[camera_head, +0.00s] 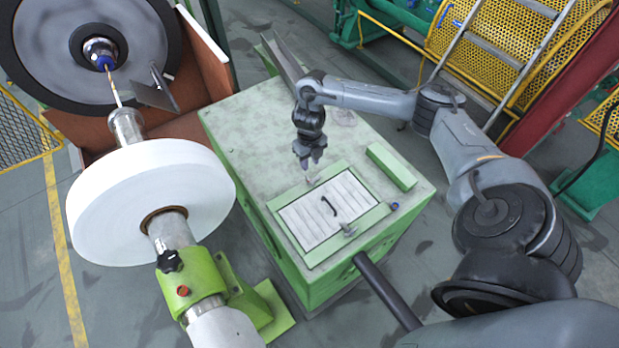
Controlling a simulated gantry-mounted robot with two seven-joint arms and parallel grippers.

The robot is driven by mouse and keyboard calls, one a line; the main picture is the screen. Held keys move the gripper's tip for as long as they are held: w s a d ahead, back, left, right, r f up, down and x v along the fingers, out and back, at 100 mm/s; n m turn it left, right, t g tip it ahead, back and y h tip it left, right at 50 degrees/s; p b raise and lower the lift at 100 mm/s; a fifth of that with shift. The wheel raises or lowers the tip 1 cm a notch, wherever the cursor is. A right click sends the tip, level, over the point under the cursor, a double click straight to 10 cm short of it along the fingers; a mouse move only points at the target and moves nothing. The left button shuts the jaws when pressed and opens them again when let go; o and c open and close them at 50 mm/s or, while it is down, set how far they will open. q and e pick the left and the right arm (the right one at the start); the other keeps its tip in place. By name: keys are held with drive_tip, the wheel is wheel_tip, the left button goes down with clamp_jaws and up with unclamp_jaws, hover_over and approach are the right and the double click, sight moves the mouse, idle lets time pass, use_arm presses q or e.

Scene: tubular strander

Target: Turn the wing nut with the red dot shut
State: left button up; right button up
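A light panel with a black mark (328,207) is framed in green on top of a green cabinet (250,125). Small metal pieces that look like wing nuts sit at its edges, one at the far edge (311,181) and one at the near edge (348,230). I cannot make out a red dot on either. My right gripper (310,166) points down just above the far piece, apart from it. Its two fingers show a small gap and hold nothing. My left gripper is out of view.
A green block (391,167) lies on the cabinet right of the panel. A large white reel (140,205) on a shaft with a green clamp (203,285) stands at left. A dark bar (385,290) projects from the cabinet's front. The cabinet top left of the panel is clear.

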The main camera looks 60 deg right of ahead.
sight(309, 179)
wheel_tip(309, 179, down, 7)
drive_tip(key=shift+a+f+b, duration=0.1)
drive_tip(key=shift+a+b, duration=0.05)
drive_tip(key=shift+b, duration=1.05)
drive_tip(key=shift+f, duration=1.35)
clamp_jaws()
